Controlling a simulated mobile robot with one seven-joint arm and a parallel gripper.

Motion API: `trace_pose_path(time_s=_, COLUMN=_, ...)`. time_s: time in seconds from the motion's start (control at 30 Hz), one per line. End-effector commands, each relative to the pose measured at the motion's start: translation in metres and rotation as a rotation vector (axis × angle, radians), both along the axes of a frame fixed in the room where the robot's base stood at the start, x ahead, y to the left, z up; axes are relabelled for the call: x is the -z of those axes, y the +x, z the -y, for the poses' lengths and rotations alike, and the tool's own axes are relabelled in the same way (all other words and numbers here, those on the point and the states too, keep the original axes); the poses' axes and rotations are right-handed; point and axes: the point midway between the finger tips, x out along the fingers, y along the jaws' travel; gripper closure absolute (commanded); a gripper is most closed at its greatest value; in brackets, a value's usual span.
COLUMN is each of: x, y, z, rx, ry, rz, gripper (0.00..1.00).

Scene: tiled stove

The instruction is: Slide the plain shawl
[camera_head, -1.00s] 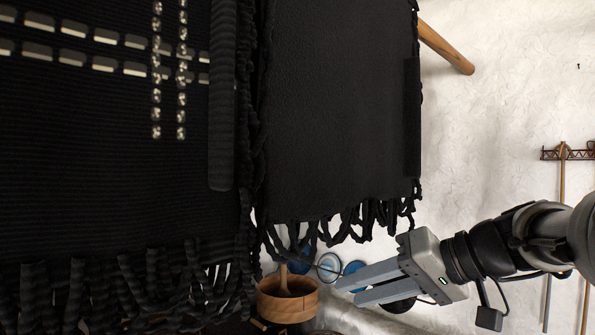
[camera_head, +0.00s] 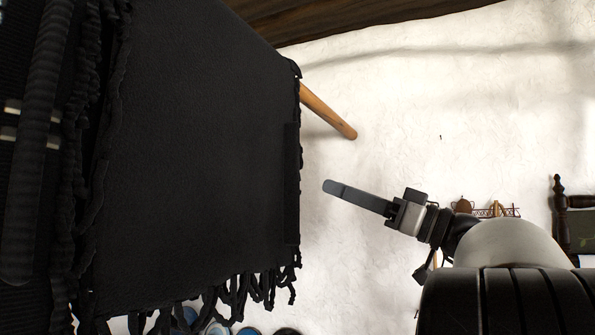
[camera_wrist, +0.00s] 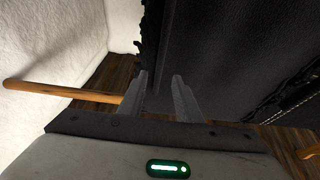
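The plain black shawl (camera_head: 195,150) hangs with a knotted fringe along its bottom; a narrow darker strip (camera_head: 291,185) runs down its right edge. In the wrist view the dark cloth (camera_wrist: 225,60) fills the middle and right beyond my fingers. My gripper (camera_head: 328,186) is right of the shawl's edge in the head view, pointing left, with a visible gap to the cloth. In the wrist view my gripper (camera_wrist: 160,80) has two fingers apart and nothing held between them. The cloth's edge shows beyond the fingers; its exact distance is unclear.
A wooden pole (camera_head: 330,112) sticks out behind the shawl's right side, and also shows in the wrist view (camera_wrist: 60,90). A ribbed dark shawl with metallic pieces (camera_head: 18,130) hangs at the left. White wall (camera_head: 430,110) is behind my gripper. Blue round items (camera_head: 218,328) show below the fringe.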

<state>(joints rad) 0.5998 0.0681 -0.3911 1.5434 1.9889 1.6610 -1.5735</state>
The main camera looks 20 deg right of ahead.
Motion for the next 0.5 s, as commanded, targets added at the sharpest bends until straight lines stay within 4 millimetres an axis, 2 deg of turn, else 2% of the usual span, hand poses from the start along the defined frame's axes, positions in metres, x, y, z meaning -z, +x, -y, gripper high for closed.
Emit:
trace_pose_path(time_s=0.03, x=-0.008, y=0.008, z=-0.008, rx=-0.005, ry=-0.001, rz=0.001, gripper=0.69)
trace_pose_path(time_s=0.2, x=-0.021, y=0.035, z=-0.028, rx=-0.004, ry=0.001, rz=-0.002, gripper=0.69)
trace_pose_path(time_s=0.5, x=-0.034, y=0.064, z=-0.050, rx=-0.002, ry=0.001, rz=-0.002, gripper=0.69)
